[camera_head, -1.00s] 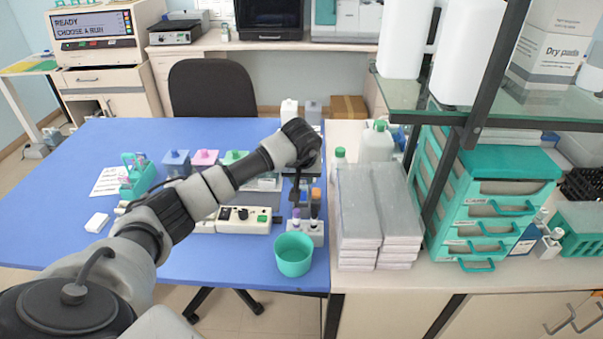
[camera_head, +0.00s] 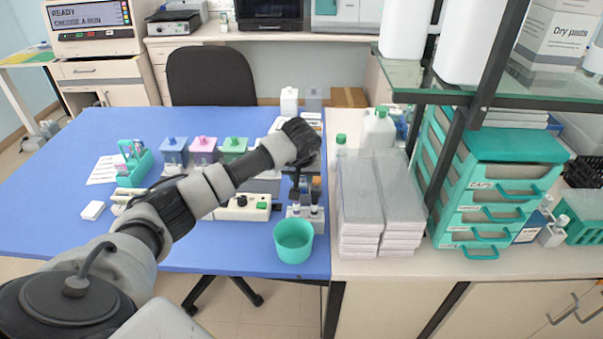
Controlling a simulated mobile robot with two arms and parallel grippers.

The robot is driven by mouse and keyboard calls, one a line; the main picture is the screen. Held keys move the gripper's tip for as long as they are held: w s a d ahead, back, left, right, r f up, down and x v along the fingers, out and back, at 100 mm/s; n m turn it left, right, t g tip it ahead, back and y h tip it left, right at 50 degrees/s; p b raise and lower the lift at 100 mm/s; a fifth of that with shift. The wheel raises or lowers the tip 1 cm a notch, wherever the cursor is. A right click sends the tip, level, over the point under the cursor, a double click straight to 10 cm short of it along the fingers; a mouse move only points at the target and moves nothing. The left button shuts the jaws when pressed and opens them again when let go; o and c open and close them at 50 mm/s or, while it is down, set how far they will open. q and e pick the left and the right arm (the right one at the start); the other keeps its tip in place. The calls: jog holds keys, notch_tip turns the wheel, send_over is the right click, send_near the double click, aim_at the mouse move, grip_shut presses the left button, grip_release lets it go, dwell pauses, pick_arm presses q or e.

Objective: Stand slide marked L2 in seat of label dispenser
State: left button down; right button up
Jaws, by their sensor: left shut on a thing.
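My left gripper (camera_head: 297,178) points down above the right part of the blue table, near the tubes in a white holder. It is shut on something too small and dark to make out. I cannot read an L2 mark anywhere. A teal rack (camera_head: 134,164) holding several small upright items stands at the table's left; I cannot tell whether they are slides. I cannot pick out the label dispenser for sure; the area behind my forearm and gripper is partly hidden. My right gripper is not in view.
A white device with a green button (camera_head: 242,207) sits under my forearm. A teal cup (camera_head: 293,241) stands near the front edge. Blue, pink and green jars (camera_head: 203,151) stand behind. Stacked grey-topped boxes (camera_head: 360,200) and teal drawers (camera_head: 495,195) are at right.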

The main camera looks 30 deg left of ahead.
pick_arm(q)
jog(key=shift+f, duration=0.3)
dwell(0.5)
jog(key=c, duration=0.7)
grip_release()
jog(key=b+v, duration=0.2)
jog(key=v, duration=0.8)
jog(key=shift+s+r+b, duration=0.2)
jog(key=shift+r+b, duration=0.1)
jog(key=shift+r, duration=0.05)
jog(key=shift+d, duration=0.1)
